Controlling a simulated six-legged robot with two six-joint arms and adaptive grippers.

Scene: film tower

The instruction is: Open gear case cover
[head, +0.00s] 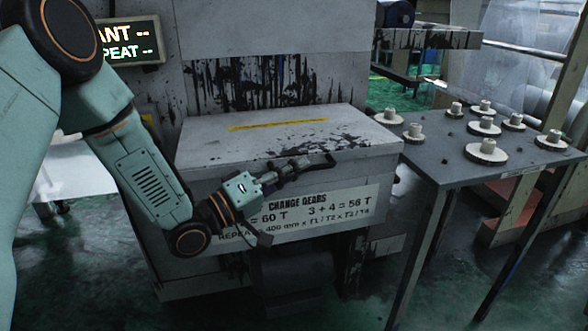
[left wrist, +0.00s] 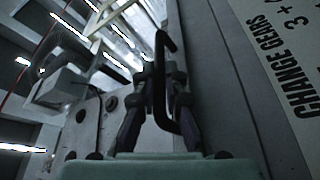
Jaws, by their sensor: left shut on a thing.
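The gear case cover (head: 210,150) is a pale grey, stained top with a yellow strip, on a box with a "CHANGE GEARS" label (head: 345,203) on its front. The cover looks shut. A dark bent handle (head: 322,164) sits at the front, near the upper edge. My left gripper (head: 300,165) reaches in from the left and is shut on the handle. In the left wrist view the black handle (left wrist: 159,75) stands between the two fingers. The inside of the case is hidden. My right gripper is not in view.
A grey table (head: 430,165) with several pale gears (head: 486,151) stands close on the right. A lit display (head: 128,42) hangs at upper left, behind my left arm. A stained machine wall (head: 270,80) rises behind the case. The green floor shows at lower right.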

